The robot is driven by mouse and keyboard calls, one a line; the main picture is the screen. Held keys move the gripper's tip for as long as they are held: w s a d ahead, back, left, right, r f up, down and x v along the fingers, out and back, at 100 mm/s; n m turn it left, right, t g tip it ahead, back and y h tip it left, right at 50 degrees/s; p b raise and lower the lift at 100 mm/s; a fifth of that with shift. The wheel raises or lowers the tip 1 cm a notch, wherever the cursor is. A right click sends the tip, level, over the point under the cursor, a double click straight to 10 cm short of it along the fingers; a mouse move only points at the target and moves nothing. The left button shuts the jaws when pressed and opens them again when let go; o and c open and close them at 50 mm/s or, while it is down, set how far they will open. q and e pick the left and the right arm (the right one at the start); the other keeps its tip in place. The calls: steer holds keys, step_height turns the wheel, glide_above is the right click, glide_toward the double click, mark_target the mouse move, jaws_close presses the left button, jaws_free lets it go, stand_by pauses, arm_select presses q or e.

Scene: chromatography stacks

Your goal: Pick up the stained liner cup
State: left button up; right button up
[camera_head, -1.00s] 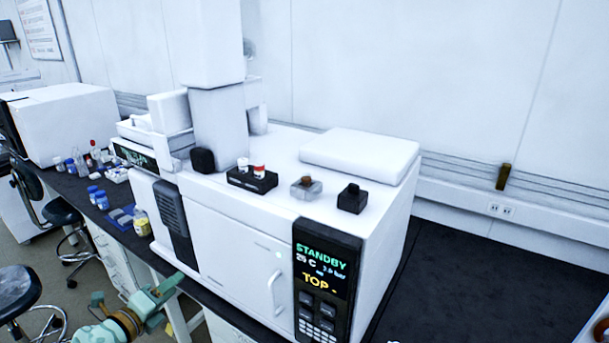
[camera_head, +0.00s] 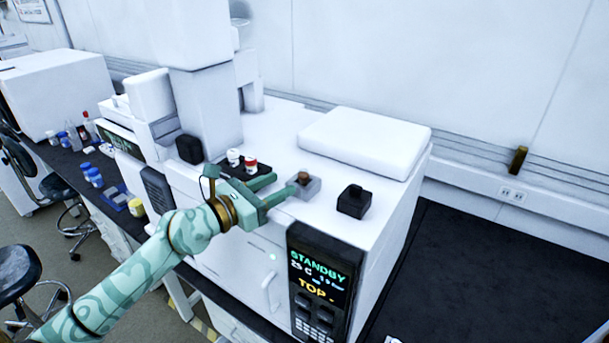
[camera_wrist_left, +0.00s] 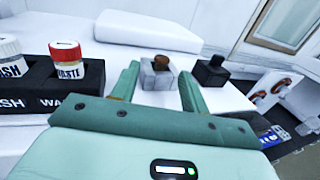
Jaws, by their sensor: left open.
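The stained liner cup (camera_head: 304,178) is a small brown piece seated in a pale grey block (camera_head: 309,190) on top of the white instrument. My left gripper (camera_head: 285,184) is open and reaches over the instrument's front edge toward it, with the near fingertip close to the cup. In the left wrist view the brown cup (camera_wrist_left: 161,62) and its block (camera_wrist_left: 156,78) show between and beyond the two open fingers (camera_wrist_left: 160,88). Nothing is held. I cannot tell whether a finger touches the block. My right gripper is not in view.
A black rack (camera_head: 234,171) with a white-capped vial (camera_head: 233,157) and a red-capped vial (camera_head: 250,165) stands left, close to the left gripper. A black block (camera_head: 353,201) stands right of the cup. A white raised lid (camera_head: 365,141) lies behind. Bench at right is mostly clear.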

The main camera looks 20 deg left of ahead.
mark_target(299, 175)
arm_select(q)
steer(key=x, duration=0.4)
steer(key=p+x, duration=0.1)
steer(key=x, duration=0.2)
steer(key=shift+w+d+r, duration=0.1)
steer(key=shift+w+d, duration=0.2)
steer(key=shift+d, duration=0.1)
steer(key=shift+s, duration=0.1)
steer(key=c, duration=0.4)
jaws_close()
